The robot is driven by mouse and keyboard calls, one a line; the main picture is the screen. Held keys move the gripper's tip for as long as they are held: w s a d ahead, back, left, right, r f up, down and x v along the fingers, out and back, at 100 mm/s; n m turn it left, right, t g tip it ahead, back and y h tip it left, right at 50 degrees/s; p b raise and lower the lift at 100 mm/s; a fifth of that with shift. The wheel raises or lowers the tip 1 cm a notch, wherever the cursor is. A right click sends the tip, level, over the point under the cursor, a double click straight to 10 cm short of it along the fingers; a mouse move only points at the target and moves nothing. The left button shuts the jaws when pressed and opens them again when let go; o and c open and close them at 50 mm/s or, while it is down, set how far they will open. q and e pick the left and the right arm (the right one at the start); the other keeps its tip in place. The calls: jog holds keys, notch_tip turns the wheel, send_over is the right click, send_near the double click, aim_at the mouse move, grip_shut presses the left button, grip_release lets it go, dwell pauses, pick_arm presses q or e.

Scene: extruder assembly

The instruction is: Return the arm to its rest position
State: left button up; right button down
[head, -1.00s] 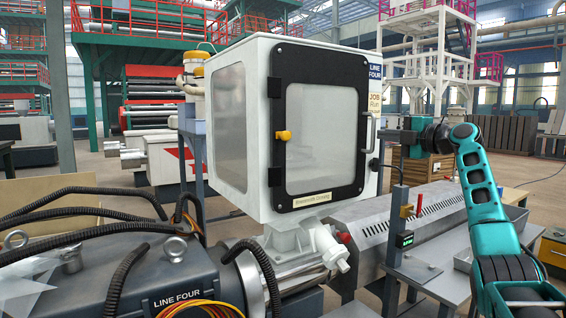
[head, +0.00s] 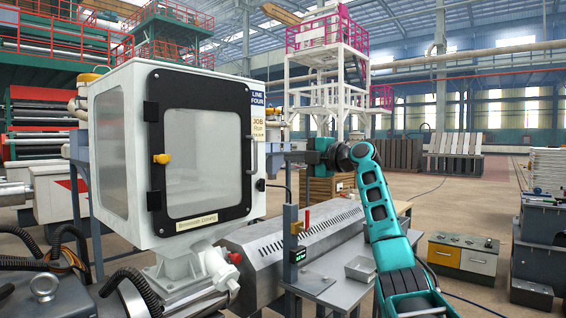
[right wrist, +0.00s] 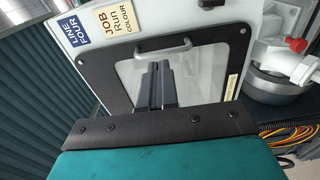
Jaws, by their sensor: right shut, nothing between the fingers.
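My right arm (head: 375,205) comes up from the bottom right in the head view and bends left at its top. Its gripper (head: 290,157) points left, at the right side of the white cabinet with the black-framed door (head: 205,150). In the right wrist view the gripper's dark fingers (right wrist: 155,72) are together and empty. They appear in front of the cabinet's door window and its handle (right wrist: 162,44); whether they touch the door I cannot tell. The door looks closed. My left gripper is not in view.
Open floor lies at the back right.

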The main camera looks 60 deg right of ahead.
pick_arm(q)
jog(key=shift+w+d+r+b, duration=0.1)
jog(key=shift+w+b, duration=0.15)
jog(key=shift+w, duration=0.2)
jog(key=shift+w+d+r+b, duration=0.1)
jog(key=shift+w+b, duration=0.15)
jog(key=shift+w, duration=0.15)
pick_arm(e)
jog(key=s+d, duration=0.1)
jog(key=s, duration=0.2)
jog(key=s+d, duration=0.1)
jog(key=s, duration=0.1)
jog(key=shift+d+f, duration=0.1)
jog(key=shift+d, duration=0.2)
